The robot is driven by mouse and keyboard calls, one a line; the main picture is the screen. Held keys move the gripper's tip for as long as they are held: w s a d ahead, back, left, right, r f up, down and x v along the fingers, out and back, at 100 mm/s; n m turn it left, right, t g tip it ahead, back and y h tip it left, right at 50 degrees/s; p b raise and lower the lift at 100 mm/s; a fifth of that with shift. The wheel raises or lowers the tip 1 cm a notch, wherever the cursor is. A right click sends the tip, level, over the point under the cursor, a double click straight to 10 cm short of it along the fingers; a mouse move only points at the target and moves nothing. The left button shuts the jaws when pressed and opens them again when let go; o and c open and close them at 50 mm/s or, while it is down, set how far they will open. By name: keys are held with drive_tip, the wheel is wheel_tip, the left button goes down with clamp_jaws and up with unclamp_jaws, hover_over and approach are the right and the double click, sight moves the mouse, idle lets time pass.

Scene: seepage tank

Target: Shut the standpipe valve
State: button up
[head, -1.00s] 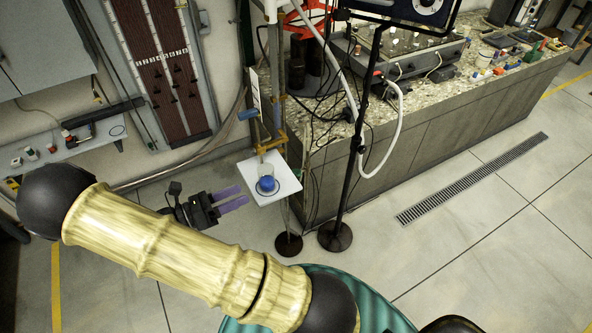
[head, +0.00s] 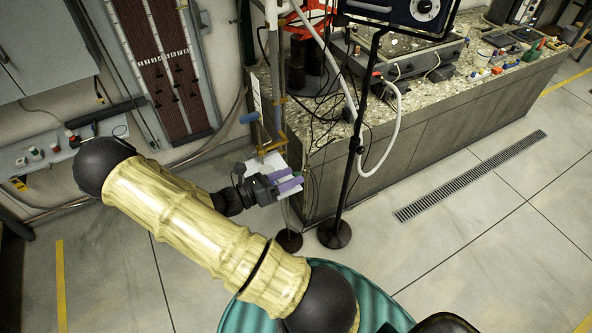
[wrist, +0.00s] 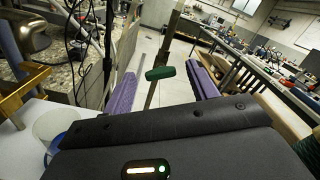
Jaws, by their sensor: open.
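A green handle (wrist: 160,73) on a thin upright metal pipe (wrist: 168,45) shows in the wrist view, between my fingers in the picture. It lies roughly crosswise, and I cannot tell whether it is inside the jaws or beyond them. It looks like the valve handle. My gripper (head: 299,181), with purple fingers, is open beside the bench corner in the head view. Its fingers point right, in front of the stand, and cover part of the white plate (head: 266,160). No grip on the handle shows.
A blue handle (head: 249,117) sticks out left of the stand, above the brass clamp (head: 270,148). A clear beaker (wrist: 50,121) with something blue stands on the plate, close to my gripper. The stone-topped bench (head: 420,115) is at the right; cables hang near its corner.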

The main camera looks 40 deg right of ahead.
drive_tip(key=shift+x, duration=1.4)
drive_tip(key=c, duration=1)
drive_tip(key=shift+m, duration=0.3)
drive_tip(key=m, duration=0.3)
drive_tip(key=shift+a+m, duration=0.1)
drive_tip(key=shift+m, duration=1.7)
